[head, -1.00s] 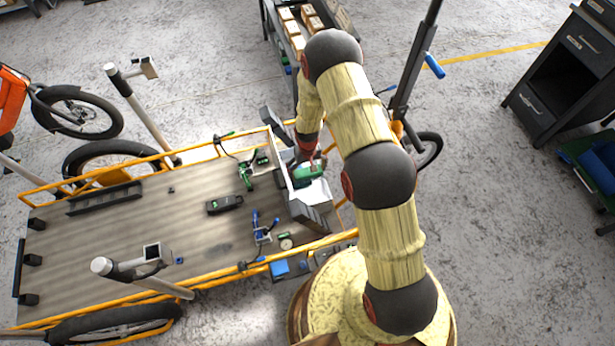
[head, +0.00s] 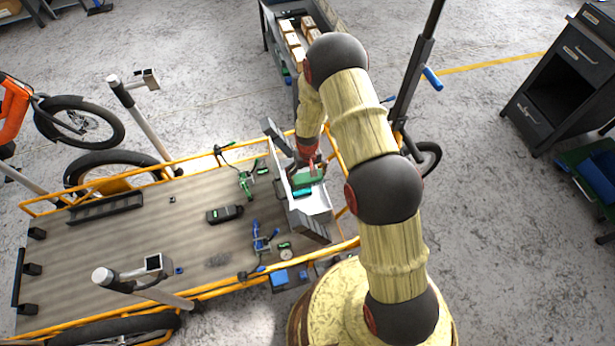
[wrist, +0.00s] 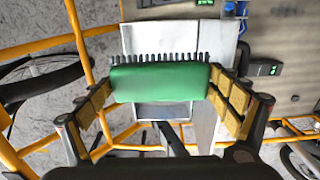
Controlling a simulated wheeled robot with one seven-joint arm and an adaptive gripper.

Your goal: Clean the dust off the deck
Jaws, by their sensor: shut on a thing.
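My gripper (wrist: 160,88) is shut on a green brush (wrist: 160,82) with dark bristles. The bristles point toward the top of the wrist view. In the head view the brush (head: 306,176) is over a white-floored open box (head: 318,200) at the right end of the bike's deck (head: 135,232). I cannot tell whether it touches the box. The deck is a grey-brown wooden bed inside an orange frame. A dark speckled patch of dust (head: 218,259) lies near the deck's front edge.
Grey posts (head: 140,125) rise beside the deck. The deck's left middle is clear.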

